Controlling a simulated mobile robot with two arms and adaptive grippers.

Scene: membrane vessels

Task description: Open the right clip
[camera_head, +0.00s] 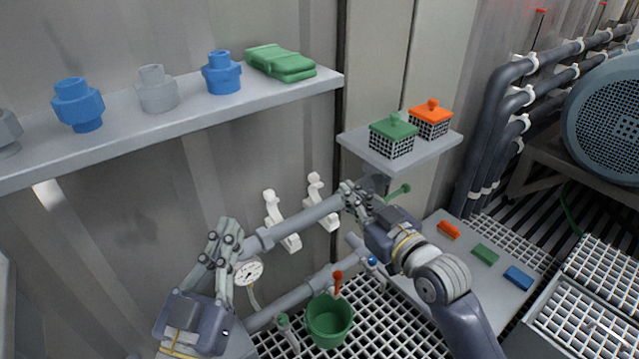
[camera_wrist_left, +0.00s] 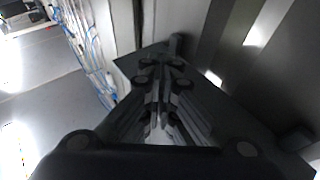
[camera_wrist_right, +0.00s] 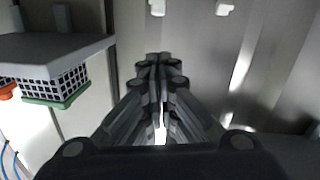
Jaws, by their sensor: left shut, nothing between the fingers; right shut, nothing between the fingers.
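My right gripper (camera_head: 350,193) is shut and empty, just right of the right clip in the picture. In the right wrist view, the right clip (camera_wrist_right: 157,8) and the left clip (camera_wrist_right: 224,9) show at the top edge, beyond the fingers. My left gripper (camera_head: 229,230) is shut and empty, left of the left clip.
A wall shelf (camera_head: 215,115) holds blue and grey fittings and green cloth. A small shelf (camera_head: 368,153) with green-lidded and orange-lidded baskets is near my right arm. A gauge (camera_head: 247,273), a green bucket (camera_head: 329,320) and a red-handled valve (camera_head: 337,280) are below.

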